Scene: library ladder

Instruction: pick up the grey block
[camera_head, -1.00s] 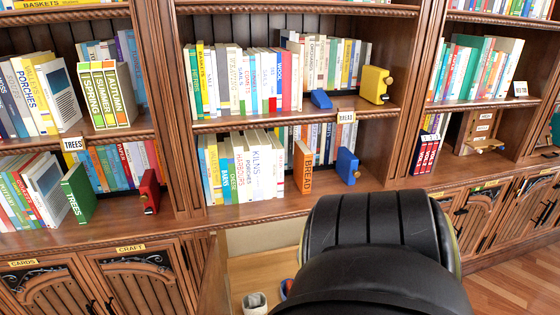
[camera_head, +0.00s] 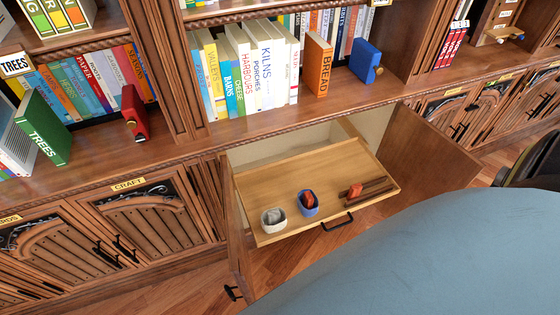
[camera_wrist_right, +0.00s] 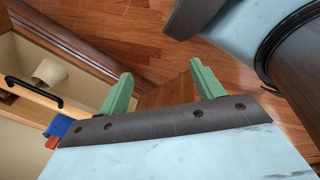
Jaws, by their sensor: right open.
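A pale cup (camera_head: 273,221) stands at the front left of the pulled-out wooden shelf in the head view. A small grey thing (camera_head: 272,215) shows inside it; it looks like the grey block, though its shape is hard to tell. In the right wrist view the pale cup (camera_wrist_right: 52,72) is at the left, and its inside is hidden. My right gripper (camera_wrist_right: 160,85) is open and empty, its green fingers over the wooden floor, to the right of the cup in that view. My left gripper is not in view.
The shelf (camera_head: 325,165) sticks out between open cabinet doors (camera_head: 430,148). A blue cup (camera_head: 308,204) with a red thing in it stands beside the pale cup. Another red piece (camera_head: 355,190) lies by dark strips. A black handle (camera_head: 338,222) is on the shelf's front.

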